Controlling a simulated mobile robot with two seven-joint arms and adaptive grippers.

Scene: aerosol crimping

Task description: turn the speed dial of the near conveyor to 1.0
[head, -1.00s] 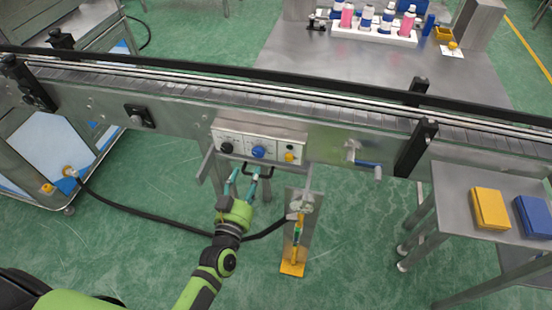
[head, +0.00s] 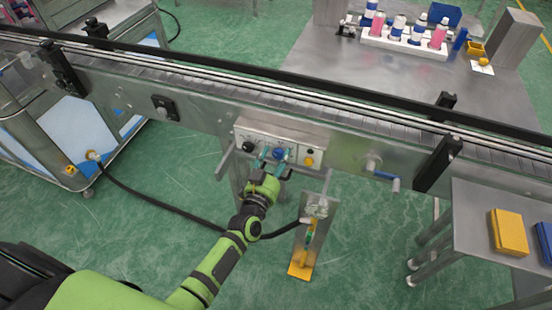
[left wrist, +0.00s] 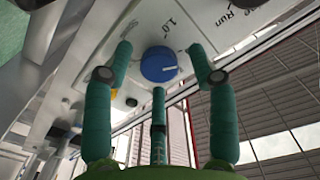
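The speed dial (head: 279,153) is a blue round knob on the light control panel (head: 313,141) on the near side of the conveyor. In the left wrist view the dial (left wrist: 158,64) faces me, with a "1.0" mark beside it on the panel. A faint line shows on the dial, but I cannot tell its exact setting. My left gripper (head: 272,164) is just in front of the panel at the dial. Its green fingers are spread around the dial with gaps visible, open and holding nothing. My right gripper is out of view.
A black knob (head: 248,147) and a yellow button (head: 309,161) flank the dial. A crank handle (head: 387,177) projects to the right. A yellow-footed stand (head: 301,262) is below the panel. A black hose (head: 170,216) runs behind my arm. Several bottles stand on the back table.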

